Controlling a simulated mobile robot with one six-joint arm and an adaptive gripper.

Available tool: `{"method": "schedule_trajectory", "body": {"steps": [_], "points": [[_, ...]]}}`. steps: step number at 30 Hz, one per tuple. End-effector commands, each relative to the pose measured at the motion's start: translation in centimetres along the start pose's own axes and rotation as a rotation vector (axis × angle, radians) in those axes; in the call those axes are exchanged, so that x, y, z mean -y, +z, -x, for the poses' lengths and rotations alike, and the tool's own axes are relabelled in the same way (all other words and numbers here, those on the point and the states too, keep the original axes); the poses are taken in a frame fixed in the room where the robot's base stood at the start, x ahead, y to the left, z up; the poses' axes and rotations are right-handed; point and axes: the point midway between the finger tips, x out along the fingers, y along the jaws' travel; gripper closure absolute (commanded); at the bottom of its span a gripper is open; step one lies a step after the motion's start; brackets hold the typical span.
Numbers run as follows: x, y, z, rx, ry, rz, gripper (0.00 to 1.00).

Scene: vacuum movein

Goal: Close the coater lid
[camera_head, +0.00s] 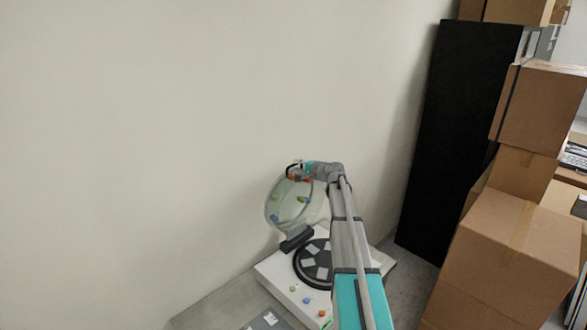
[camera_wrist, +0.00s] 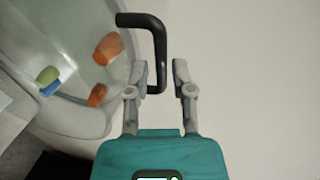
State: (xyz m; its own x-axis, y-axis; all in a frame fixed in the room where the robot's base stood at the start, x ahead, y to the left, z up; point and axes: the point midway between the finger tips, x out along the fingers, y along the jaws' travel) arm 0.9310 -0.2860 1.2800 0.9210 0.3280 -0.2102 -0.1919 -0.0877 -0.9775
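The coater (camera_head: 275,278) is a white box with a black round plate (camera_head: 313,262) on top. Its clear round lid (camera_head: 290,210) stands raised and tilted up at the back, near the wall. In the wrist view the lid (camera_wrist: 60,25) fills the left side. A black bent handle (camera_wrist: 158,45) sticks out from it. My gripper (camera_wrist: 160,66) is open, and the lower end of the handle lies between its fingers, close to the left finger. I cannot tell whether they touch. In the head view my gripper (camera_head: 298,172) is at the lid's upper edge.
The coater stands on a grey table (camera_head: 210,310) against a plain wall (camera_head: 180,130). A tall black panel (camera_head: 460,130) and stacked cardboard boxes (camera_head: 510,250) stand to the right. Small coloured knobs (camera_head: 306,300) sit on the coater's front. The air left of the lid is free.

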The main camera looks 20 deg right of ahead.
Motion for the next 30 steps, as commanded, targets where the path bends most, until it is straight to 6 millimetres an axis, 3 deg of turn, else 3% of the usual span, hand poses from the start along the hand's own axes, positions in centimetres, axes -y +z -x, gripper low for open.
{"method": "schedule_trajectory", "body": {"steps": [7, 19, 24, 30], "points": [[0.0, 0.0, -2.2, 0.000, 0.000, -0.001, 0.69], [0.0, 0.1, -2.6, 0.000, 0.000, 0.000, 0.69], [0.0, 0.1, -2.6, 0.001, 0.000, 0.000, 0.99], [0.0, 0.1, -2.6, 0.001, 0.000, 0.000, 1.00]]}}
